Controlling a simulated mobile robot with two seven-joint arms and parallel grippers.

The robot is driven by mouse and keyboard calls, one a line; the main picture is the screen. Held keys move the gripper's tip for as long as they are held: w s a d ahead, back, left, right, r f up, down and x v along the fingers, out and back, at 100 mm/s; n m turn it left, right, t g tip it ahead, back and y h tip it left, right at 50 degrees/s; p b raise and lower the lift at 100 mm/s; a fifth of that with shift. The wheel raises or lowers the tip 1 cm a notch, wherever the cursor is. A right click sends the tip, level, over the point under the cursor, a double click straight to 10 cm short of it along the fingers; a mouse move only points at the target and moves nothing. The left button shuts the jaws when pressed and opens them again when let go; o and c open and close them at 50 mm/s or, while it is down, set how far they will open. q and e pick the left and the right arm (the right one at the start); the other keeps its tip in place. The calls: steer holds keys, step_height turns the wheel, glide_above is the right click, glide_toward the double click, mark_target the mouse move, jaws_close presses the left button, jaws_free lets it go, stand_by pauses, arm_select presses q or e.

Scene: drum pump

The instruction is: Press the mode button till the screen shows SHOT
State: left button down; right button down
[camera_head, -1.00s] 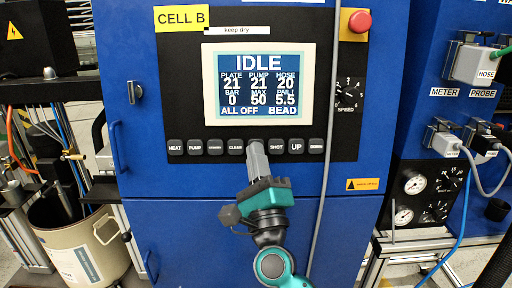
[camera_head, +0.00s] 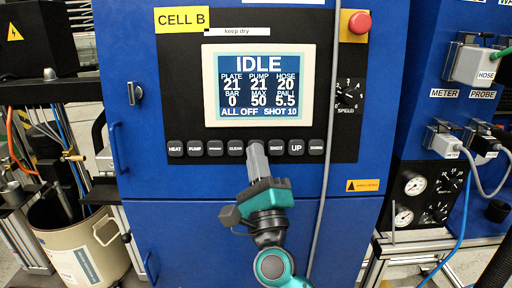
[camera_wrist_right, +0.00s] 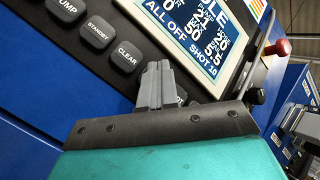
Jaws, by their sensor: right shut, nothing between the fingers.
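The screen (camera_head: 258,85) on the blue cabinet reads IDLE at the top, and its bottom line reads ALL OFF and SHOT 10. The screen also shows tilted in the right wrist view (camera_wrist_right: 195,30). My right gripper (camera_head: 257,147) is shut and empty, its fingertips at the button row between CLEAR (camera_head: 235,148) and SHOT (camera_head: 277,148). The fingers cover the button there, so its label is hidden, and I cannot tell whether they touch it. In the right wrist view the shut fingers (camera_wrist_right: 157,80) stand just right of CLEAR (camera_wrist_right: 127,56). My left gripper is out of view.
Other buttons in the row include HEAT (camera_head: 175,148), PUMP (camera_head: 195,148) and UP (camera_head: 297,147). A red knob (camera_head: 360,22) and a speed dial (camera_head: 348,95) sit right of the screen. A grey hose (camera_head: 326,150) hangs down the cabinet's right side.

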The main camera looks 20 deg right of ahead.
steer(key=shift+s+a+r, duration=0.1)
steer(key=shift+s+a, duration=0.05)
steer(key=shift+s, duration=0.4)
steer(key=s, duration=0.1)
steer(key=s+a+p, duration=0.1)
steer(key=s, duration=0.1)
steer(key=s+r, duration=0.1)
steer(key=shift+s+a+p, duration=0.2)
steer(key=shift+s+p, duration=0.2)
stand_by(0.3)
step_height(320, 180, down, 12)
steer(key=s+a+r+n+g+y, duration=0.15)
steer(key=n+g+y, duration=0.4)
steer(key=n, duration=0.85)
steer(key=s+d+f+n+g, duration=0.2)
steer(key=s+f+n, duration=0.2)
steer(key=f, duration=0.4)
steer(key=s+d+f+n+g, duration=0.2)
steer(key=s+f+n+g, duration=0.1)
steer(key=f, duration=0.5)
steer(key=s+d+f+n+g, duration=0.2)
steer(key=s+f+n+g, duration=0.1)
steer(key=s+f+n, duration=0.3)
step_height(320, 180, down, 2)
steer(key=shift+f+n+h, duration=0.25)
steer(key=shift+n+h, duration=0.2)
steer(key=shift+n, duration=0.05)
